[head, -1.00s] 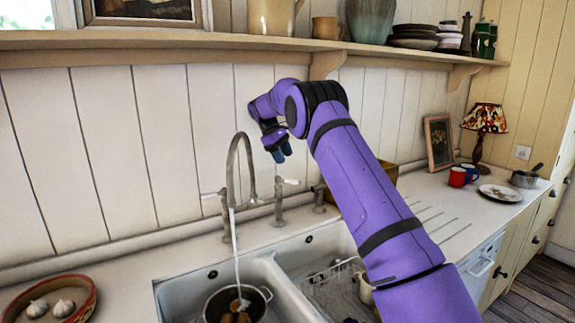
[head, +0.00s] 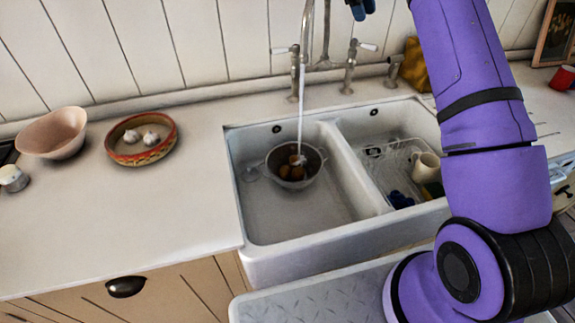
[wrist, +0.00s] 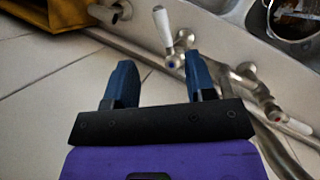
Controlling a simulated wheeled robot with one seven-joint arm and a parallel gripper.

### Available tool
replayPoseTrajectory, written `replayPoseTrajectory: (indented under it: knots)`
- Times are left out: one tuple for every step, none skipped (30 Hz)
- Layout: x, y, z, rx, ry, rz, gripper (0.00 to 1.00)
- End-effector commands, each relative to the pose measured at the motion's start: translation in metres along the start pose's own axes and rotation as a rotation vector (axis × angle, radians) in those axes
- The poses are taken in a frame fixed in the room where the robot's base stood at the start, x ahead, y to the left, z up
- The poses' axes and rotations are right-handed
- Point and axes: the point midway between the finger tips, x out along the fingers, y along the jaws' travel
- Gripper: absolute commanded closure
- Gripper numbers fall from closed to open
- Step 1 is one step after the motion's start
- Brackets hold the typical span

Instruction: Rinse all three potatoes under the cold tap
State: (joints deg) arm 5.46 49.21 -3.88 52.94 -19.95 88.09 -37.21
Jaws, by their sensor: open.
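A metal colander (head: 272,160) with brown potatoes (head: 291,172) stands in the left sink basin; their number is hard to tell. Water (head: 301,105) runs from the tap (head: 307,50) onto them. The right tap lever (head: 367,46) has a white handle; it shows a blue dot in the wrist view (wrist: 163,28). The other lever (head: 281,50) has a red dot in the wrist view (wrist: 301,124). My gripper (wrist: 160,82) is open and empty, above the counter behind the sink, near the blue-dot lever. In the head view only its tip shows at the top edge (head: 362,8).
The right basin (head: 375,125) holds a wire rack, a cream mug (head: 426,167) and a dark blue item. A red-rimmed dish (head: 140,155) with garlic and a pink bowl (head: 54,134) stand at left. The counter before them is clear. A yellow object (head: 414,65) stands behind the sink.

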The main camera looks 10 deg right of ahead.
Motion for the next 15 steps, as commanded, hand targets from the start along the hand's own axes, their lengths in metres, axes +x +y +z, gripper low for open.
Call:
replayPoseTrajectory:
  knots:
    - [0.000, 0.000, 0.000, 0.000, 0.000, 0.000, 0.57]
    - [0.000, 0.000, 0.000, 0.000, 0.000, 0.000, 0.64]
    - [0.000, 0.000, 0.000, 0.000, 0.000, 0.000, 0.73]
    - [0.000, 0.000, 0.000, 0.000, 0.000, 0.000, 0.80]
    - [0.000, 0.000, 0.000, 0.000, 0.000, 0.000, 0.87]
    - [0.000, 0.000, 0.000, 0.000, 0.000, 0.000, 0.96]
    - [0.000, 0.000, 0.000, -0.002, 0.000, 0.001, 1.00]
    - [0.000, 0.000, 0.001, -0.008, 0.000, 0.004, 1.00]
    - [0.001, 0.000, 0.002, -0.022, 0.001, 0.011, 1.00]
    - [0.001, 0.000, 0.003, -0.040, 0.001, 0.020, 1.00]
    - [0.002, -0.001, 0.005, -0.063, 0.002, 0.034, 1.00]
    - [0.002, -0.001, 0.008, -0.106, 0.004, 0.057, 1.00]
    - [0.003, -0.002, 0.011, -0.148, 0.005, 0.078, 1.00]
    - [0.003, -0.004, 0.014, -0.197, 0.005, 0.104, 1.00]
    - [0.004, -0.006, 0.018, -0.272, 0.006, 0.143, 1.00]
